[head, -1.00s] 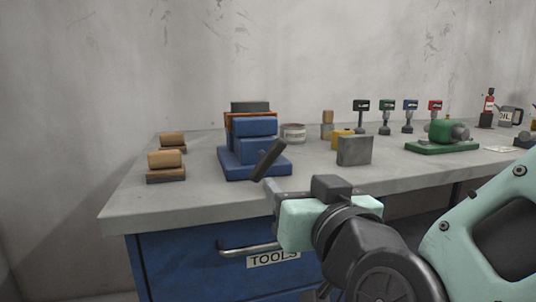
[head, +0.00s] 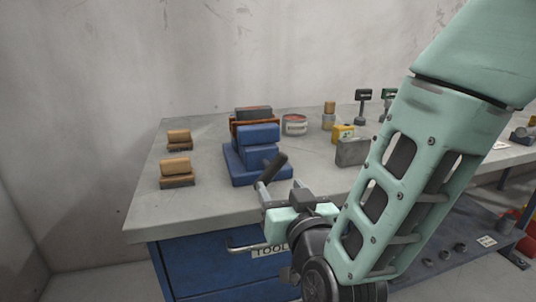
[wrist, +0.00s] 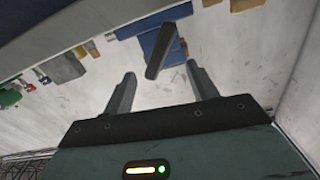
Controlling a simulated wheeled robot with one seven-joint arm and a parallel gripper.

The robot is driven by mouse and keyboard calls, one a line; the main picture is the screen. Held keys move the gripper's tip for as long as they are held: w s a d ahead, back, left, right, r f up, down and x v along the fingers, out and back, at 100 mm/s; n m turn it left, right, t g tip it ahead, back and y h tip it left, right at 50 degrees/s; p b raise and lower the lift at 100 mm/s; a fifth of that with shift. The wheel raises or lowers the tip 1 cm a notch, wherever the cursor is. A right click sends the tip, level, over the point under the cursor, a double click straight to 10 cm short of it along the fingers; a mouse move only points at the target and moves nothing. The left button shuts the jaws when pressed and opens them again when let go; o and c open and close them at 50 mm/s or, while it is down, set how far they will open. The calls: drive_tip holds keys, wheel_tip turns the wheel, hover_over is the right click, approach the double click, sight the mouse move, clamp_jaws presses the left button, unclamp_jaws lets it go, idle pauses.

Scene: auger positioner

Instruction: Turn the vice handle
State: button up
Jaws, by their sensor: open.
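The blue vice (head: 258,158) stands near the left end of the grey workbench. Its dark bar handle (head: 272,167) slants up to the right at the vice's front right. My gripper (head: 279,184) is open and empty, just in front of the handle. In the wrist view the handle (wrist: 161,52) lies between the two spread fingers of my gripper (wrist: 160,70), its near end about level with the fingertips. I cannot tell whether either finger touches it. Part of the blue vice (wrist: 158,22) shows behind the handle.
Two wooden-topped brushes or blocks (head: 177,170) lie left of the vice. A can (head: 294,125), a yellow item (head: 342,132) and a grey block (head: 352,152) stand to its right. The blue drawer unit with its handle (head: 242,248) is below the bench edge.

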sight(272, 174)
drive_tip(key=x, duration=1)
drive_tip(key=shift+d+f, duration=0.1)
drive_tip(key=shift+f, duration=0.05)
